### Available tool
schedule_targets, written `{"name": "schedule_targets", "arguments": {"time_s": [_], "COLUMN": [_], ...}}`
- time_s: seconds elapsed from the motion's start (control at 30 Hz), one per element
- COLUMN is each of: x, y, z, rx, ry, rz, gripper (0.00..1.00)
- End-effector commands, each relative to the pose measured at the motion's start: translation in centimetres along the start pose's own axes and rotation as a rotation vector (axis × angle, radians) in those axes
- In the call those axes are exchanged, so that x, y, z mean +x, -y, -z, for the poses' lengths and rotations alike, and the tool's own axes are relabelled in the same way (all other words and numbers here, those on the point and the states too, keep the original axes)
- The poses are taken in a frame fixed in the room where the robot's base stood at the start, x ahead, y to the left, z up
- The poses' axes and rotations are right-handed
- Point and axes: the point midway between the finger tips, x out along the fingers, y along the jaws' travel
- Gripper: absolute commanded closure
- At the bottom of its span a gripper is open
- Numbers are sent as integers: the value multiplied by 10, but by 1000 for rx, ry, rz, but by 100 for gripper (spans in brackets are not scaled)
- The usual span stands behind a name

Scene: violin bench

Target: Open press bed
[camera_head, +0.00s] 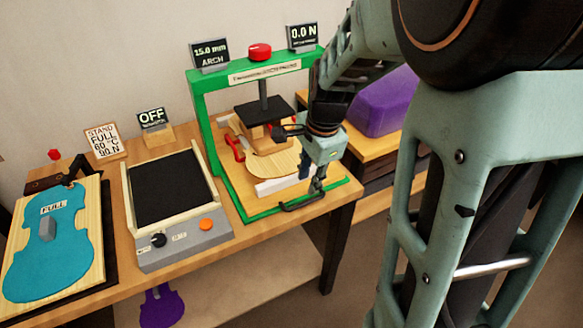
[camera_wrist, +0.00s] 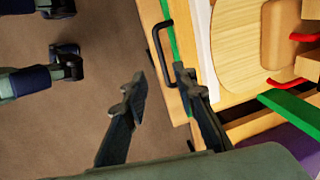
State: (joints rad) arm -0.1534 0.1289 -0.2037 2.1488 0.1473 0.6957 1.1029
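The press has a green frame (camera_head: 205,125) with a black post and dark pressing block (camera_head: 263,110) above a wooden bed (camera_head: 250,199). A pale violin plate (camera_head: 272,166) lies on the bed. A black handle (camera_head: 301,203) is on the bed's front edge; it also shows in the wrist view (camera_wrist: 156,45). My gripper (camera_head: 316,185) points down at the front right of the press, close to the handle. In the wrist view my gripper (camera_wrist: 161,72) is open, one finger on each side of the handle's line. I cannot tell whether it touches the handle.
A grey hot plate (camera_head: 168,188) and a blue violin form (camera_head: 50,245) marked FULL stand left of the press. Signs read 15.0 mm ARCH, 0.0 N and OFF. A purple block (camera_head: 383,105) is behind right. Open floor (camera_wrist: 70,120) lies before the bench.

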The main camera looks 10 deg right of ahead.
Motion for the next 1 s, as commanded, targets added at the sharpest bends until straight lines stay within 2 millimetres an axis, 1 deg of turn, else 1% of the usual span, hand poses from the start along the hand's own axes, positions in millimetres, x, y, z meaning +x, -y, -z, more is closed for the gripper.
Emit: {"name": "schedule_targets", "arguments": {"time_s": [0.03, 0.3, 0.4, 0.5, 0.6, 0.7, 0.93, 0.97, 1.0], "x": [9, 61, 77, 89, 96, 99, 100, 100, 100], "y": [-1, -1, -1, 0, 0, 1, 1, 1, 1], "z": [0, 0, 0, 0, 0, 0, 0, 0, 0], "rx": [-1, -2, -1, -2, -2, -2, -3, -3, -3], "ry": [0, 1, -1, 0, -1, -1, -1, -1, -1], "rz": [-3, -3, -2, 0, 1, 2, 3, 3, 3], "gripper": [74, 74, 74, 74, 74, 74, 74, 75, 80]}}
